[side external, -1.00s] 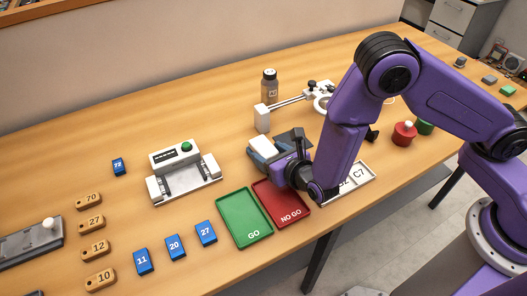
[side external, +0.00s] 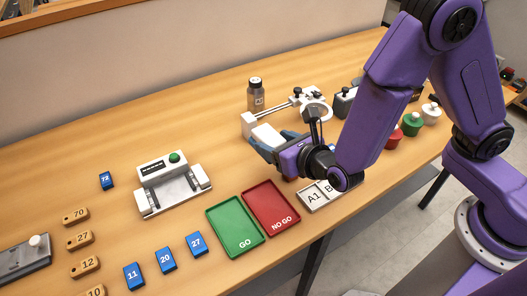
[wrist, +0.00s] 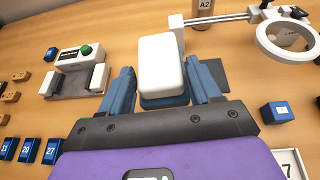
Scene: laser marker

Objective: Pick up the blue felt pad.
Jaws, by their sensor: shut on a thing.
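The pad, a rounded white block (wrist: 161,62) with a blue layer (wrist: 165,101) under it, sits between the two blue fingers of my gripper (wrist: 164,88) in the wrist view. My gripper is shut on it. In the side view the white top of the pad (side external: 266,135) shows at the tips of my gripper (side external: 268,147), which appears to hold it above the table. The pad's underside is hidden there.
A green GO tray (side external: 235,227) and red NO GO tray (side external: 271,208) lie in front. A clamp stand with a ring (side external: 317,110) and a bottle (side external: 256,94) stand behind. A white fixture (side external: 171,186) stands left. A blue box (wrist: 277,112) is right in the wrist view.

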